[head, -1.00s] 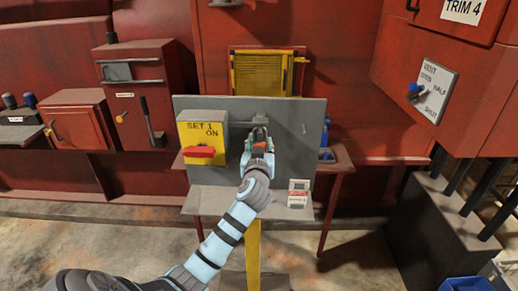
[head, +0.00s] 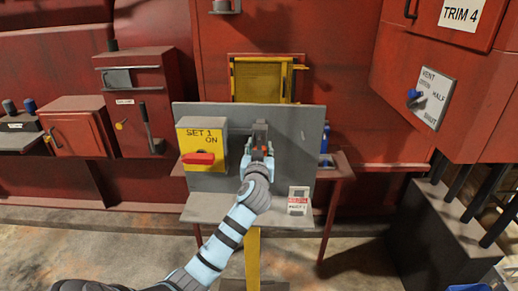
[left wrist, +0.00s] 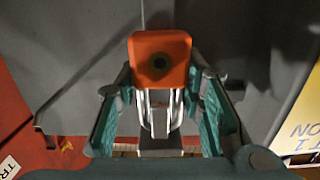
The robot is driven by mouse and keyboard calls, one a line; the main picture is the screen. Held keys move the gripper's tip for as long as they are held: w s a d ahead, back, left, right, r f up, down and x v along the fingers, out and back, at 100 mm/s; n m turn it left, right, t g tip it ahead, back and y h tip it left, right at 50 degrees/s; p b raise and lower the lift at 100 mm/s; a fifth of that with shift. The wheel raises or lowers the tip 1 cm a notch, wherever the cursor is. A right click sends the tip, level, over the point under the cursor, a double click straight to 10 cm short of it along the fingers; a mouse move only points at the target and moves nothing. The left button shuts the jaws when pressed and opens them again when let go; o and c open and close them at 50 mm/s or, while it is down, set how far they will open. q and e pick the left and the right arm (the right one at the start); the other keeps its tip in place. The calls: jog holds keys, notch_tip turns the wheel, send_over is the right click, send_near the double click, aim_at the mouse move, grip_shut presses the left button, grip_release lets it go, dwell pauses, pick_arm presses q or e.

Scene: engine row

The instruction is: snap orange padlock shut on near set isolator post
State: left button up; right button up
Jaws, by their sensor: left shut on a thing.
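The near set isolator is a yellow box (head: 207,137) marked "SET 1 ON", with a red handle (head: 198,158) lying level, on a grey panel. My left gripper (head: 258,156) is in front of this panel, right of the box. It is shut on the orange padlock, whose body (left wrist: 160,55) faces the left wrist camera between the green finger pads. The padlock's silver shackle (left wrist: 160,110) points away from the body. A dark grey upright piece (head: 260,132) shows just above the gripper; I cannot tell whether the shackle is around it. My right gripper is not in view.
A small red and white tag (head: 298,201) stands on the grey ledge (head: 222,207) below the panel. A blue object (head: 325,140) is behind the panel's right edge. A yellow-framed panel (head: 262,80) is behind it. Red cabinets stand at both sides.

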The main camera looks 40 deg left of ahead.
pick_arm(q)
jog(key=shift+r+p, duration=0.9)
jog(key=shift+r, duration=0.3)
jog(key=shift+f, duration=0.1)
jog(key=shift+f+b, duration=0.55)
jog(key=shift+b, duration=0.05)
jog(key=o, duration=1.3)
jog(key=shift+s, duration=0.1)
